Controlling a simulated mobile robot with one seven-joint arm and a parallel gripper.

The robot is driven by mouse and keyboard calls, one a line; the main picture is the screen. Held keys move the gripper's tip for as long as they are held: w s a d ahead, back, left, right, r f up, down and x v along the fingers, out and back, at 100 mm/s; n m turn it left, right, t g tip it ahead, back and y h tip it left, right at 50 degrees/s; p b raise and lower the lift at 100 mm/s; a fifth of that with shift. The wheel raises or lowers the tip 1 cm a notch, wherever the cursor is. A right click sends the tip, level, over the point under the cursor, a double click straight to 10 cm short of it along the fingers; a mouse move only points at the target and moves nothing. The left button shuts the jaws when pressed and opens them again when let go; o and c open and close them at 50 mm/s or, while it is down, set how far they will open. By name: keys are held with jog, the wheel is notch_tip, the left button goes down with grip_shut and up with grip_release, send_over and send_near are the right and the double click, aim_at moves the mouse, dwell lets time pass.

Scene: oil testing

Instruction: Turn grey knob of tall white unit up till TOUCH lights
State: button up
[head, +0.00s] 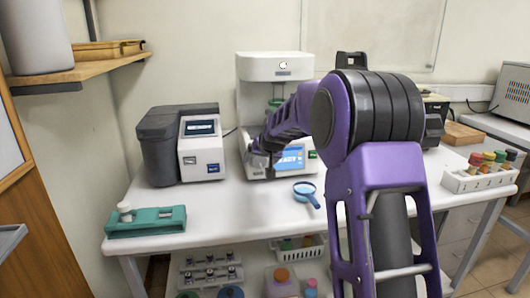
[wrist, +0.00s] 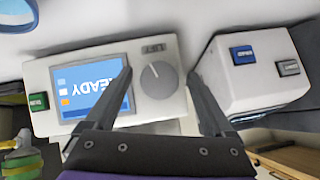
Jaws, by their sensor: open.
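The tall white unit (head: 275,66) stands at the back of the white table. Its lower panel carries a blue screen (head: 291,157) that reads READY; the screen shows upside down in the wrist view (wrist: 92,92). The round grey knob (wrist: 158,79) sits beside the screen, with a white pointer line on it. A small dark display (wrist: 153,48) near the knob is too small to read. My gripper (wrist: 160,76) is open, with one finger on each side of the knob; I cannot tell whether they touch it. In the head view my gripper hides the knob.
A grey-and-white device (head: 201,150) with blue and grey buttons stands close on the left. A blue magnifying glass (head: 305,191) lies in front of the unit. A green tray (head: 150,222) is at front left, a white bottle rack (head: 481,178) at right.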

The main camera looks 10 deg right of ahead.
jog(key=p+v, duration=0.1)
jog(key=v, duration=1.5)
jog(key=shift+s+r, duration=0.25)
jog(key=shift+d, duration=0.1)
